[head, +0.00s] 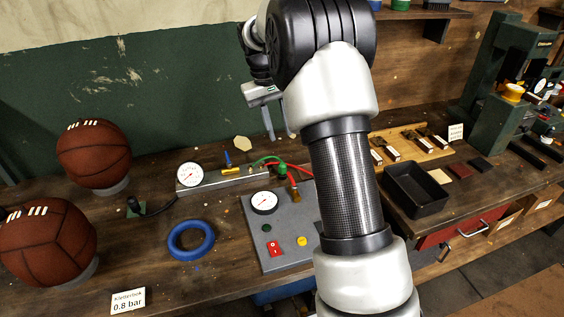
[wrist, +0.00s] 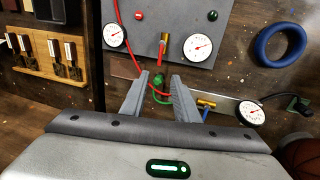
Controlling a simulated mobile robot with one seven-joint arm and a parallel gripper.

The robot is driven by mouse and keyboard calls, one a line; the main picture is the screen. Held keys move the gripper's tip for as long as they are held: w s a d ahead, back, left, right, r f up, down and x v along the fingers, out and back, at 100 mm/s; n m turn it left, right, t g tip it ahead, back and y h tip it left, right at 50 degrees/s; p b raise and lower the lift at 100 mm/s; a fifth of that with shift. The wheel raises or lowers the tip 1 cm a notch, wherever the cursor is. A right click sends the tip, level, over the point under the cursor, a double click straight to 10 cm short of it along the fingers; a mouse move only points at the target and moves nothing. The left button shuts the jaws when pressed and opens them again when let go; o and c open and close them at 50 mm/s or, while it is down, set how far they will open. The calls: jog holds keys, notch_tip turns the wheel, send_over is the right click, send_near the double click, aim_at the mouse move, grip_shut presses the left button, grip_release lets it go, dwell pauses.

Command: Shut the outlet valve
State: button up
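Two small lever valves show. One has a red lever (wrist: 162,45) at the edge of the grey control panel (head: 280,228); it also shows in the head view (head: 294,188). The other has a blue lever (head: 228,158) and brass body on a metal bar (head: 232,180); it shows in the wrist view (wrist: 206,106) right of my fingers. I cannot tell which is the outlet valve. My gripper (head: 280,138) is open and empty above the bench. In the wrist view its fingertips (wrist: 161,77) frame a green fitting (wrist: 157,85) with a red hose.
Gauges (head: 190,175) stand near both valves. A blue ring (head: 191,240) and two brown balls (head: 92,155) lie left. A black tray (head: 416,190) and a wooden tool board (head: 410,147) lie right. My arm hides part of the panel in the head view.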

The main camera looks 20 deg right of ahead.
aim_at(291, 177)
jog(key=d+f, duration=0.1)
jog(key=f, duration=0.4)
jog(key=d+f, duration=0.1)
jog(key=f, duration=0.5)
jog(key=d+f, duration=0.1)
jog(key=f, duration=0.4)
jog(key=shift+d+f, duration=0.15)
jog(key=shift+f, duration=0.15)
grip_shut()
